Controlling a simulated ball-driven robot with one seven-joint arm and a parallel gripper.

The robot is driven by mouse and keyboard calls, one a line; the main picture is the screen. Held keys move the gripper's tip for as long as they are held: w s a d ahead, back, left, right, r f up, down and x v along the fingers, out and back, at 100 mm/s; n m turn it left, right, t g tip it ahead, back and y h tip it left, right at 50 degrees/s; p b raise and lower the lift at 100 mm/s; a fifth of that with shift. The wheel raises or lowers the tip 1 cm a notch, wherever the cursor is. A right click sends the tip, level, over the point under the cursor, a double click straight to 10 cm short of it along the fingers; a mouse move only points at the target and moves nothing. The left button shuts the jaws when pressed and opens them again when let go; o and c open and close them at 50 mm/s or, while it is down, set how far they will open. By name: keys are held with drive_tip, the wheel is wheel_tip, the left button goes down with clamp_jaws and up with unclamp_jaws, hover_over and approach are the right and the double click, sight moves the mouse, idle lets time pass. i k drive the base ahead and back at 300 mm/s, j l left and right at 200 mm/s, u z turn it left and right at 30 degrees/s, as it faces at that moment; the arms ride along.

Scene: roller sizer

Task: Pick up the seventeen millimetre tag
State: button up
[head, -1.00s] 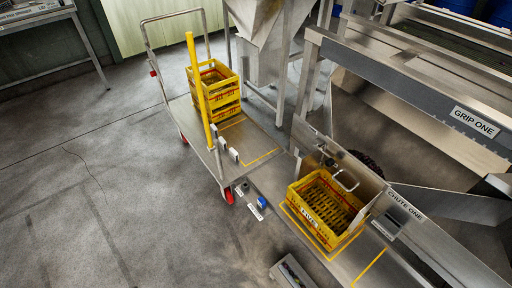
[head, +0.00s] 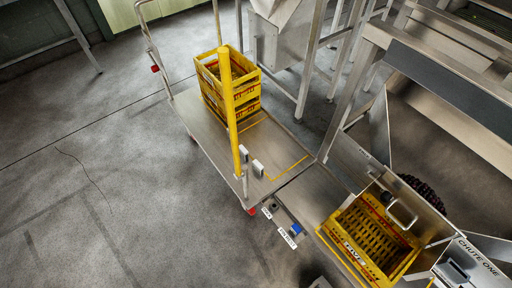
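No tag can be read as seventeen millimetre in the head view. Small white labels lie along the near edge of the metal bench, one at the left (head: 267,213) and a longer one (head: 287,238); their print is too small to read. A small blue item (head: 295,229) sits beside the longer label, and a small dark item (head: 274,207) is near the left one. My gripper is not in view.
A yellow crate marked FIVE (head: 352,250) stands on the bench below the chute marked CHUTE ONE (head: 478,256). Stacked yellow crates (head: 212,99) stand on a trolley (head: 195,115) behind a yellow post (head: 230,120). The floor at left is clear.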

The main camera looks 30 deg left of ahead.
sight(257, 165)
drive_tip(key=i+j, duration=0.1)
drive_tip(key=j, duration=0.55)
drive_tip(key=i+j, duration=0.15)
drive_tip(key=j, duration=0.5)
drive_tip(key=i+j, duration=0.1)
drive_tip(key=j, duration=0.55)
drive_tip(key=i+j+z, duration=0.1)
drive_tip(key=j, duration=0.55)
drive_tip(key=i+j, duration=0.1)
drive_tip(key=j, duration=0.55)
drive_tip(key=i+l, duration=0.35)
drive_tip(key=l, duration=0.1)
